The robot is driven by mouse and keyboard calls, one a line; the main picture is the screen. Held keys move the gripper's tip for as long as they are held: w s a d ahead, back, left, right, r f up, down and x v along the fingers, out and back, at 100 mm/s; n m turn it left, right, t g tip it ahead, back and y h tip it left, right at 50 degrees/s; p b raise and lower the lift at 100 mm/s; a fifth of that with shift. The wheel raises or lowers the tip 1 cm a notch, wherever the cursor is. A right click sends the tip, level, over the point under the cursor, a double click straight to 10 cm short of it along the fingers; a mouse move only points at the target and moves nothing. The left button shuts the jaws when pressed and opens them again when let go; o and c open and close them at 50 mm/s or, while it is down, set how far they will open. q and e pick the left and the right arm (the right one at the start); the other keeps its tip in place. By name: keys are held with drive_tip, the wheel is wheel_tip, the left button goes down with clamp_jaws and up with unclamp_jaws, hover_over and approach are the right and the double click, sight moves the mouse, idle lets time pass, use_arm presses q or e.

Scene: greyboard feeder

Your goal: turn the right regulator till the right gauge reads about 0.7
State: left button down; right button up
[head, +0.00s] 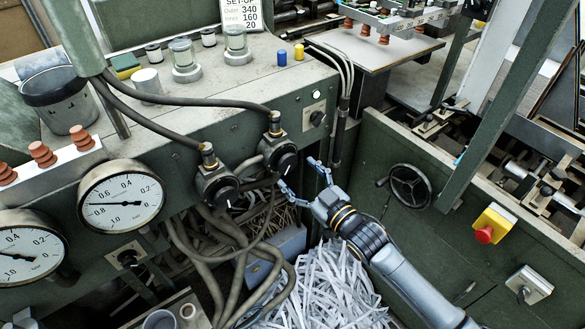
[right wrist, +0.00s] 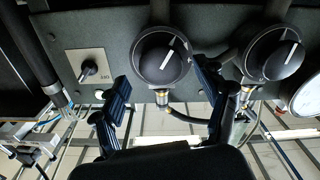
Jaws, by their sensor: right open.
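The right regulator (head: 281,158) is a black round knob with a white pointer line on the green panel front. It also shows in the right wrist view (right wrist: 160,60). My right gripper (head: 299,175) is open in front of it. The right gauge (head: 122,197) is a white dial whose needle points left, near the 0.8 mark. My left gripper is not in view.
The left regulator (head: 217,188) sits close beside, also in the right wrist view (right wrist: 272,54). The left gauge (head: 22,255) is at the lower left. A small switch (head: 314,117) is nearby. Hoses (head: 195,255) hang below, above shredded paper (head: 325,290). A handwheel (head: 411,186) is to the right.

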drive_tip(key=v, duration=0.8)
drive_tip(key=shift+s+d, duration=0.2)
drive_tip(key=shift+s, duration=0.1)
drive_tip(key=s+d+f+m+g+h, duration=0.1)
drive_tip(key=s+d+f+m+h, duration=0.2)
drive_tip(key=f, duration=0.8)
drive_tip(key=s+d+f+g+h, duration=0.15)
drive_tip(key=d+f, duration=0.35)
drive_tip(key=f, duration=0.6)
drive_tip(key=s+d+f+m+g+h, duration=0.2)
drive_tip(key=d+f+h, duration=0.15)
drive_tip(key=f, duration=0.75)
drive_tip(key=s+d+f+m+g+h+b, duration=0.15)
drive_tip(key=s+d+f+g, duration=0.25)
drive_tip(key=s+f, duration=0.9)
drive_tip(key=s+f+g, duration=0.2)
drive_tip(key=s+f, duration=0.2)
drive_tip(key=s, duration=0.8)
drive_tip(key=s+f+m+g+h, duration=0.1)
drive_tip(key=s+f+g, duration=0.2)
drive_tip(key=s, duration=0.8)
wheel_tip(320, 180, down, 2)
drive_tip(key=shift+s+d+f, duration=0.2)
drive_tip(key=shift+s+d, duration=0.05)
drive_tip(key=shift+s, duration=0.1)
